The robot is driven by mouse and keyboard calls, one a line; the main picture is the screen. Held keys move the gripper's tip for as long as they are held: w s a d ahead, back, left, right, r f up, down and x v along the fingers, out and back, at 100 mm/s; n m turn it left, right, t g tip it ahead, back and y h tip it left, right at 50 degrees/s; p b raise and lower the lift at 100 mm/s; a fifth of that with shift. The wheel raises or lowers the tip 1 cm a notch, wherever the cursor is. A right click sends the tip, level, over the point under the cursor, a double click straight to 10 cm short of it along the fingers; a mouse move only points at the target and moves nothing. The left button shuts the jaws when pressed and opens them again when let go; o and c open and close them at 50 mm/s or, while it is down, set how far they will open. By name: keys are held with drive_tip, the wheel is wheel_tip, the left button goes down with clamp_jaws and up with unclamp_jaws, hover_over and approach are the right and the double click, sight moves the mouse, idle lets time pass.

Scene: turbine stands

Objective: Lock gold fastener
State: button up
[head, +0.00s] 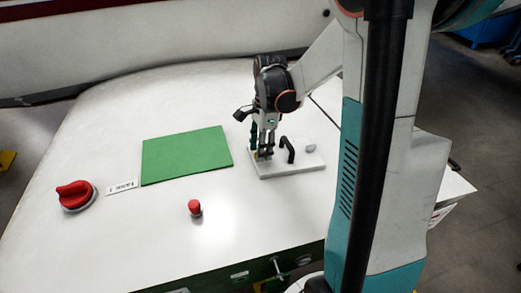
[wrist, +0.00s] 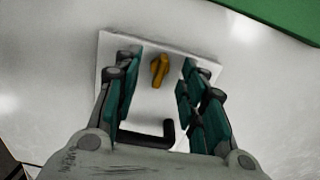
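The gold fastener (wrist: 159,70) is on a white plate (wrist: 111,44) in the wrist view, its long side close to upright in the picture and slightly tilted. My gripper (wrist: 160,80) is open, with its teal fingers on the left and right of the fastener and a visible gap on both sides. In the head view, my gripper (head: 262,152) points down over the left part of the white plate (head: 290,170). The fastener is mostly hidden by the fingers there. A black handle (head: 288,150) stands on the plate beside my gripper; it also shows in the wrist view (wrist: 148,139).
A green mat (head: 187,155) lies left of the plate. A red knob (head: 75,195), a small red button (head: 195,208) and a label (head: 122,187) are on the white table. A small grey piece (head: 311,148) is at the plate's right.

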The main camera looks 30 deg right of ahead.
drive_tip(key=shift+w+d+r+p, duration=0.15)
drive_tip(key=shift+r+p, duration=0.5)
drive_tip(key=shift+r, duration=0.4)
drive_tip(key=shift+s+d+r+p, duration=0.15)
drive_tip(key=shift+r+p, duration=0.45)
drive_tip(key=shift+r, duration=0.45)
drive_tip(key=shift+w, duration=0.1)
drive_tip(key=shift+a+r, duration=0.1)
drive_tip(key=shift+a, duration=0.05)
drive_tip(key=s+a+r+n+t+b, duration=0.1)
drive_tip(key=s+a+r+n+t, duration=0.25)
drive_tip(key=a+r+n, duration=0.85)
drive_tip(key=s+a+f+n+t, duration=0.1)
drive_tip(key=s+n+t, duration=0.1)
drive_tip(key=s+n, duration=0.2)
drive_tip(key=s+a+f+n+t+h+b, duration=0.1)
drive_tip(key=s+n+t, duration=0.1)
drive_tip(key=s+n, duration=0.2)
drive_tip(key=shift+s+f+n+h, duration=0.3)
drive_tip(key=shift+s, duration=0.45)
drive_tip(key=shift+a, duration=0.1)
